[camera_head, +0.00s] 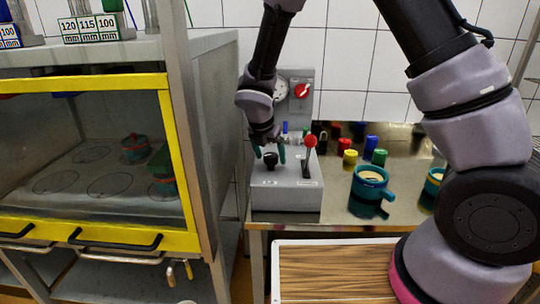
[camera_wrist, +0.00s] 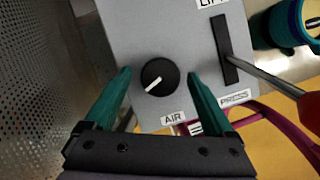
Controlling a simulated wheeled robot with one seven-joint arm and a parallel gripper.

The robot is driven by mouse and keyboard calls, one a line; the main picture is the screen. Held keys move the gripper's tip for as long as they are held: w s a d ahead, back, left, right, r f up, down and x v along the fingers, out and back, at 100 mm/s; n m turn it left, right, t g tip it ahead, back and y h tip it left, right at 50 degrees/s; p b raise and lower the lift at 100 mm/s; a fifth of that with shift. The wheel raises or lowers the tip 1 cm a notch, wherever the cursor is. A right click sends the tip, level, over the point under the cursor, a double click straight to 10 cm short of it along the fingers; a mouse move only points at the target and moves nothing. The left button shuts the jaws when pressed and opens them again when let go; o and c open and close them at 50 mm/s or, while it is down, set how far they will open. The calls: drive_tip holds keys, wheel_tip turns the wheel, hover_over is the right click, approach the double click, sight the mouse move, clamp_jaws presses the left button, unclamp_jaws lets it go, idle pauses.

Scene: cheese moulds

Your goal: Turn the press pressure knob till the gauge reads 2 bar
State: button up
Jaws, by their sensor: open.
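A grey control box (camera_head: 287,195) stands on the steel table. A black round knob (camera_head: 270,160) on its top carries a white pointer line, and in the wrist view the knob (camera_wrist: 160,77) sits above a label reading AIR. The pointer slants to the lower left. My gripper (camera_head: 269,150) is open above the box. In the wrist view its teal fingers (camera_wrist: 159,74) are on either side of the knob, with gaps showing. A round gauge (camera_head: 281,88) on the back panel is partly hidden by my arm; its reading is too small to tell.
A red-ball lever (camera_head: 310,142) rises from a slot marked PRESS, right of the knob. A red-and-white dial (camera_head: 302,90) is beside the gauge. Coloured cylinders and a teal mug (camera_head: 371,184) stand to the right. A yellow-framed cabinet (camera_head: 175,150) is close on the left.

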drive_tip(key=c, duration=1.4)
drive_tip(key=shift+o, duration=0.2)
drive_tip(key=shift+m, duration=0.5)
drive_tip(key=m+g+h, duration=0.1)
drive_tip(key=m, duration=0.4)
drive_tip(key=shift+w+a+m+g+h, duration=0.15)
drive_tip(key=shift+w+m+g+h, duration=0.05)
drive_tip(key=shift+m+g+h, duration=0.2)
drive_tip(key=m+g, duration=0.1)
drive_tip(key=m, duration=0.2)
drive_tip(key=m+g, duration=0.1)
drive_tip(key=m, duration=0.2)
drive_tip(key=shift+w+h, duration=0.15)
drive_tip(key=shift+h, duration=0.15)
drive_tip(key=shift+m+g, duration=0.3)
drive_tip(key=shift+m, duration=0.1)
drive_tip(key=o, duration=1.4)
drive_tip(key=shift+c, duration=0.2)
